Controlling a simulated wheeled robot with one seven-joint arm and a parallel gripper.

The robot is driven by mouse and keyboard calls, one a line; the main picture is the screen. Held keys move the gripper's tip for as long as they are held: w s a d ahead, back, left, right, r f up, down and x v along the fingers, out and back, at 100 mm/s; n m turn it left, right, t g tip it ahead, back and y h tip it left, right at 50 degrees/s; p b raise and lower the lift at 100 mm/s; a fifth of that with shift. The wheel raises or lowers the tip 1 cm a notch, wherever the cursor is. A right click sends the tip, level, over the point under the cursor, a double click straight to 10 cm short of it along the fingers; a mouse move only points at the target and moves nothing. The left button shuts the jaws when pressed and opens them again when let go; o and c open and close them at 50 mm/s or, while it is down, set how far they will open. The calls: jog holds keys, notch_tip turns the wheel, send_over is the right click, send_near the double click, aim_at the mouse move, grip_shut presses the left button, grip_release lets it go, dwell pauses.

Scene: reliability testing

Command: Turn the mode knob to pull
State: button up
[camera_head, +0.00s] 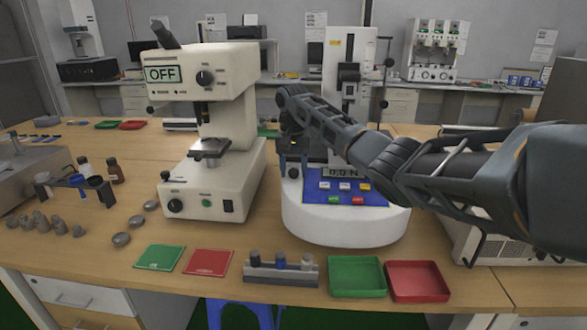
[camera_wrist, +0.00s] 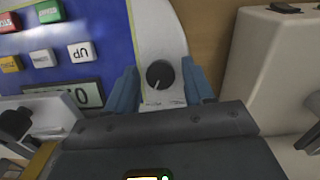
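The mode knob (camera_wrist: 160,74) is a small round black dial on the white base of the force tester (camera_head: 345,228), beside its blue button panel. A light mark shows at the knob's lower edge in the wrist view. In the head view the knob (camera_head: 293,173) sits left of the panel, just below my gripper (camera_head: 292,158). In the wrist view my gripper (camera_wrist: 159,68) is open, with one blue finger on each side of the knob. No finger visibly touches it. The mode lettering around the knob is not readable.
A cream microscope-like tester (camera_head: 215,190) with an OFF display stands close on the left. In front lie a green tray (camera_head: 357,289), a red tray (camera_head: 417,294), a grey holder (camera_head: 280,276) and flat green and red mats. The tester's column rises behind my gripper.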

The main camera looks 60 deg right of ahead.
jog(key=c, duration=0.9)
jog(key=shift+r+n+p, duration=0.1)
jog(key=shift+n+p, duration=0.2)
jog(key=shift+a+n+g+p, duration=0.1)
jog(key=shift+n+g+p, duration=0.2)
jog(key=shift+n+p, duration=0.55)
jog(key=n+h+p, duration=0.1)
jog(key=n+p, duration=0.1)
jog(key=n, duration=0.1)
jog(key=shift+n+g, duration=0.25)
jog(key=shift+g, duration=0.15)
jog(key=n+h+p, duration=0.1)
jog(key=n+p, duration=0.1)
jog(key=n, duration=0.1)
jog(key=shift+w, duration=0.1)
jog(key=shift+n+h+p, duration=0.4)
jog(key=shift+n+p, duration=0.1)
jog(key=shift+n, duration=0.8)
jog(key=shift+g, duration=0.3)
